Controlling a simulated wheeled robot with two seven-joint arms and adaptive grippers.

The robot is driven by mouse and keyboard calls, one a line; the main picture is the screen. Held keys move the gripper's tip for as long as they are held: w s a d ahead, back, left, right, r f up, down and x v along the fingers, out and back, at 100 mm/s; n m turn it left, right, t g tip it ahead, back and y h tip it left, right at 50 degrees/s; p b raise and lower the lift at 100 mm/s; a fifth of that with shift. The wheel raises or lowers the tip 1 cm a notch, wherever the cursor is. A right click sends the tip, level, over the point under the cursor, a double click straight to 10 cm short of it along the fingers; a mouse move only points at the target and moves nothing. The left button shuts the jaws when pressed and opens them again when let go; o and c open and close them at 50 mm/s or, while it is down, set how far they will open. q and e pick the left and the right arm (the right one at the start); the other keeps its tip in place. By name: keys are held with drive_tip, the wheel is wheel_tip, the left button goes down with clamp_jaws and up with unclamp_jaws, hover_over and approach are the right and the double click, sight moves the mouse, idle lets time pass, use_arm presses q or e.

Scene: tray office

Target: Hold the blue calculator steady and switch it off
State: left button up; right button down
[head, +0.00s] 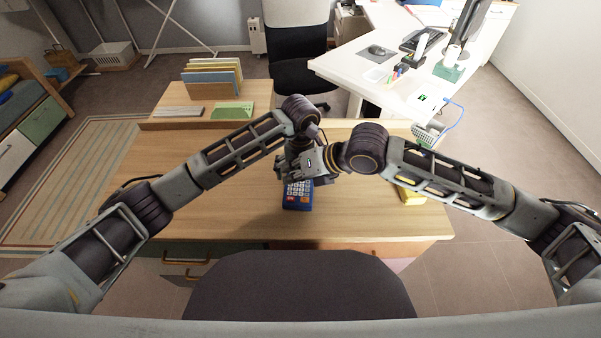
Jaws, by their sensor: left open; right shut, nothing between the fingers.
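The blue calculator (298,204) lies on the wooden desk, near its middle, with light keys facing up. Its far part is hidden under my grippers. My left gripper (296,178) points down over the calculator's far end; its fingers are open, but whether they touch the calculator is hard to tell. My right gripper (306,172) comes in from the right, close beside the left one, and is shut and empty near the calculator's top end. The two grippers overlap in the view, so the fingertips and the calculator's display are mostly hidden.
The wooden desk (225,210) has free room left and front of the calculator. A yellow object (411,196) lies at the right, partly behind my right arm. A dark chair back (300,285) is in front.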

use_arm(q)
drive_tip(key=shift+r, duration=0.15)
wheel_tip(320, 180, up, 12)
idle(0.7)
idle(0.5)
